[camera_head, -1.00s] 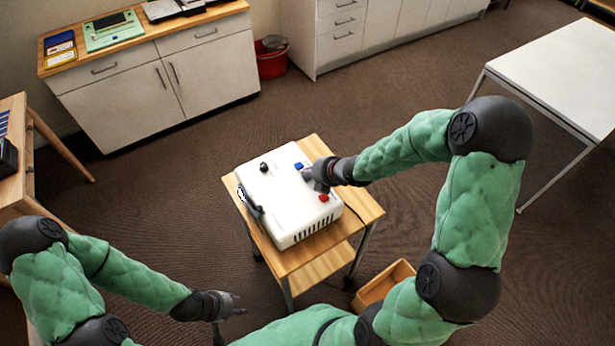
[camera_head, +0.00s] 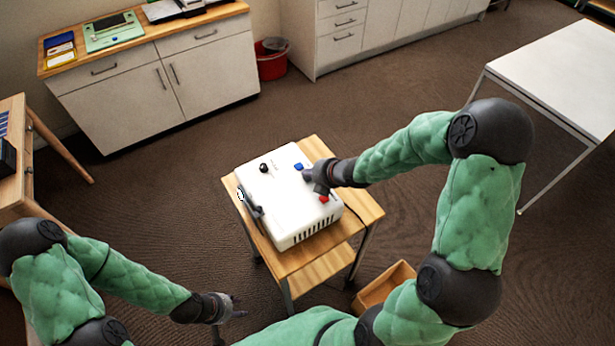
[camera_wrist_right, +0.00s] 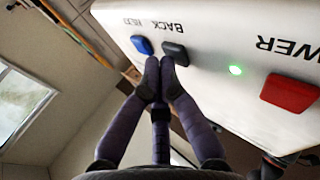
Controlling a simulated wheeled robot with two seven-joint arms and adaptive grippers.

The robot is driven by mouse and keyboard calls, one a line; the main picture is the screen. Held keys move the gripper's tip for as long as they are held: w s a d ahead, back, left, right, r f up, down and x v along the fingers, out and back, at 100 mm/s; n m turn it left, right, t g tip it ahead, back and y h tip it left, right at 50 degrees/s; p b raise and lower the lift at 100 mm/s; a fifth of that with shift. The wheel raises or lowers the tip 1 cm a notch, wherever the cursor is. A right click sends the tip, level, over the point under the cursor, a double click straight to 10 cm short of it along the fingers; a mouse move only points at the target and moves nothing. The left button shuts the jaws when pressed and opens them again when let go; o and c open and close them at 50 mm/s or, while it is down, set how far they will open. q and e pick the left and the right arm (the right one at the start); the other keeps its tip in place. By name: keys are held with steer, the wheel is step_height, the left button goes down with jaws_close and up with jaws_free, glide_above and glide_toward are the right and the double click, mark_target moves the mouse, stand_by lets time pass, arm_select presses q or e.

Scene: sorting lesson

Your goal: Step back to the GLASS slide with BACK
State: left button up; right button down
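The white projector (camera_head: 275,205) stands on a small wooden table. Its blue button (camera_head: 299,167) lies beside the NEXT label, and the wrist view shows that button too (camera_wrist_right: 142,45). The dark BACK button (camera_wrist_right: 175,53) lies between the blue button and the red POWER button (camera_wrist_right: 290,93). A green light (camera_wrist_right: 236,70) glows near the red button. My right gripper (camera_head: 307,177) has its fingertips together and empty, at the near edge of the BACK button (camera_wrist_right: 165,64); I cannot tell whether they touch it. My left gripper (camera_head: 241,305) is low, left of the table, fingers apart and empty. The slide is not seen.
The wooden table (camera_head: 358,205) carries the projector, with a wooden box (camera_head: 385,285) on the floor at its right. A white table (camera_head: 560,70) stands at the right. Cabinets (camera_head: 165,95) and a red bin (camera_head: 271,62) are at the back. Open floor lies between.

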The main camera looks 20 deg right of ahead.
mark_target(310, 179)
steer(key=shift+f, duration=0.1)
stand_by(0.5)
steer(key=shift+r+p, duration=0.6)
steer(key=shift+r, duration=0.25)
step_height(310, 179, up, 5)
steer(key=p, duration=0.4)
steer(key=shift+s+f, duration=0.1)
stand_by(0.7)
